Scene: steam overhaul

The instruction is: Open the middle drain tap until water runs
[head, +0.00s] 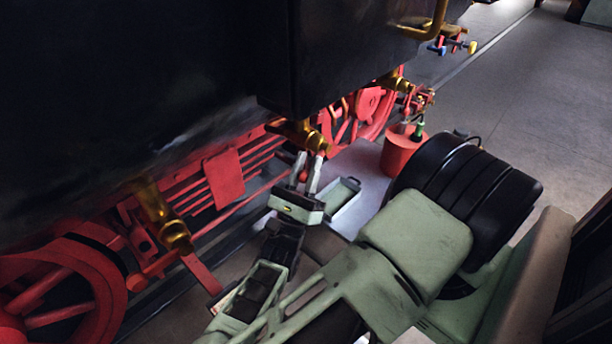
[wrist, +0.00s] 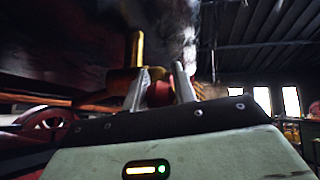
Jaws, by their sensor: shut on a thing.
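The middle brass drain tap (head: 305,134) hangs under the black tank, between two similar brass taps. My gripper (head: 307,170) is below it, pointing up, with its fingers closed on a small red handle (head: 303,175) under the tap. In the wrist view the two fingertips (wrist: 160,82) stand either side of the red handle (wrist: 159,94), with the brass tap body (wrist: 122,78) just behind. The fingers partly hide the handle, so its exact turn cannot be told. I cannot make out running water at the tap mouth.
Another brass tap (head: 165,222) is at the near left and one (head: 397,83) farther right. A red bucket (head: 399,155) stands to the right. Red wheels and rods line the left.

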